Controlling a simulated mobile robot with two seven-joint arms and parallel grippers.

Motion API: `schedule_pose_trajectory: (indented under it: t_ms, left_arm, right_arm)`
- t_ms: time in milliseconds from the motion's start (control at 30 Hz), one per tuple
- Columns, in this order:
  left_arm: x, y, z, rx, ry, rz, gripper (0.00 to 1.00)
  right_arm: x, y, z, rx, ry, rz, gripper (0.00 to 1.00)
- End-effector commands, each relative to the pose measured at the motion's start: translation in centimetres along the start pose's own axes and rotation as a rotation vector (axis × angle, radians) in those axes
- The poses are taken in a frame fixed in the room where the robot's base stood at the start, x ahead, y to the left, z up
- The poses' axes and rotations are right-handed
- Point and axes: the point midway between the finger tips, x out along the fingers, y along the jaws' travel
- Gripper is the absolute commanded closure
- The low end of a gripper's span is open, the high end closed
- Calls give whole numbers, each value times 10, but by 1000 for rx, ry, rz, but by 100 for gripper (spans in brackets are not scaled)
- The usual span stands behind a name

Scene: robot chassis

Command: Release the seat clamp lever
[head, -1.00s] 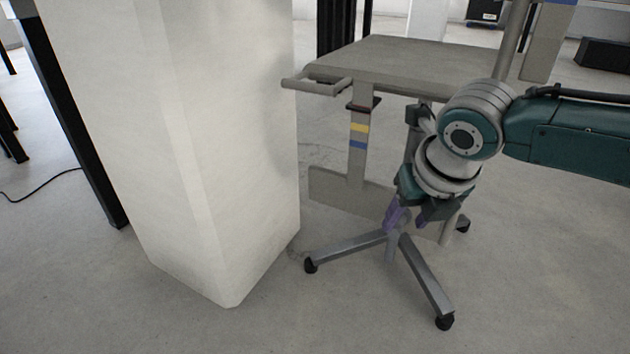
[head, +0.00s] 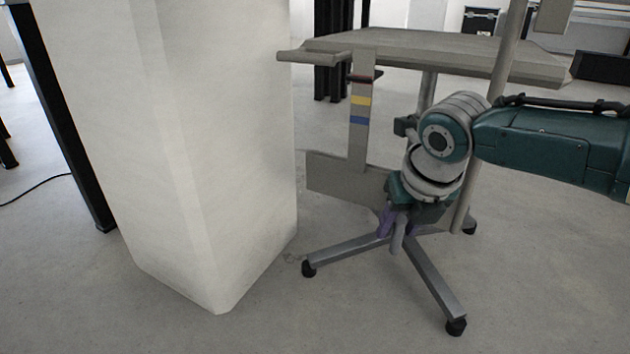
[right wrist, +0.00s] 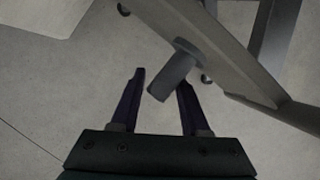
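A grey rod-like lever (head: 397,237) hangs low on the chair, close to its base. In the right wrist view the lever (right wrist: 174,73) is a short grey cylinder that reaches between my two purple fingers. My right gripper (head: 398,222) is open around it. In the right wrist view my right gripper (right wrist: 160,82) has a clear gap on the left of the lever; the right finger is close to it, and contact cannot be told. The chair's grey seat (head: 430,50) is above. A dark clamp piece (head: 405,126) shows under the seat. My left gripper is not in view.
A wide white pillar (head: 200,150) stands close on the left. The chair's footrest plate (head: 335,178) hangs left of my gripper, and metal base legs (head: 437,285) spread on casters below. Open floor lies in front and to the right.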

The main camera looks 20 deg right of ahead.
Motion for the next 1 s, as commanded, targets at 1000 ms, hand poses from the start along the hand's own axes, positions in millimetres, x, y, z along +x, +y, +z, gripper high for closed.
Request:
schedule_pose_trajectory:
  t_ms: [1000]
  left_arm:
    - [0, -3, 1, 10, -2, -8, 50]
  right_arm:
    - [0, 0, -1, -1, 1, -1, 100]
